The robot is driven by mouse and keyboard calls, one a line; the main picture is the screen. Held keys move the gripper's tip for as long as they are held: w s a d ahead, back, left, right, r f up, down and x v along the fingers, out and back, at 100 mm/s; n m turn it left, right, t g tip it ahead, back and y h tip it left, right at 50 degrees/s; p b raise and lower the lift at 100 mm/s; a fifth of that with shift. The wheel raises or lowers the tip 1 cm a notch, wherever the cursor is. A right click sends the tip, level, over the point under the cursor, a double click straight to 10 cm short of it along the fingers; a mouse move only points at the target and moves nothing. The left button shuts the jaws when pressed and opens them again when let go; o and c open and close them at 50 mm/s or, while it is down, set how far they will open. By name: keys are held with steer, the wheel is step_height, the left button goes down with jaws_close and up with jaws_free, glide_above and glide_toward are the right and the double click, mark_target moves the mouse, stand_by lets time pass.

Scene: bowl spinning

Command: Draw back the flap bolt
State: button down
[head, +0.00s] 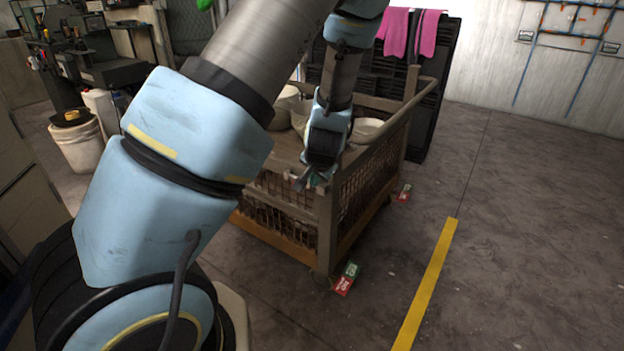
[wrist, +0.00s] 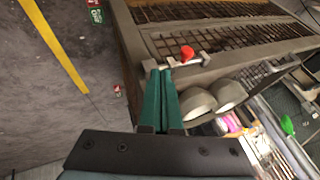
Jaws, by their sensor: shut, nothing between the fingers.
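The flap bolt (wrist: 180,62) is a short light metal rod with a red knob (wrist: 187,52), set in small brackets on the cart's edge in the wrist view. The mesh flap (wrist: 200,42) lies beyond it. My gripper (wrist: 160,72) has green fingers pressed together with nothing between them. Its tips lie just beside the left end of the bolt in that view; I cannot tell if they touch. In the head view my gripper (head: 308,181) is at the near top corner of the mesh cart (head: 327,225), and the bolt is not clearly visible there.
Several pale bowls (head: 367,129) stand in the cart. Black crates (head: 430,100) with pink cloths are behind it. A white bin (head: 77,143) and workbench are at the left.

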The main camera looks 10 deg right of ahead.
steer(key=w+a+f, duration=0.2)
steer(key=w+f, duration=0.4)
steer(key=w, duration=0.1)
steer(key=shift+f, duration=0.25)
steer(key=shift+w, duration=0.15)
steer(key=w+a+b, duration=0.1)
steer(key=w+a, duration=0.2)
stand_by(0.3)
steer(key=shift+r, duration=0.1)
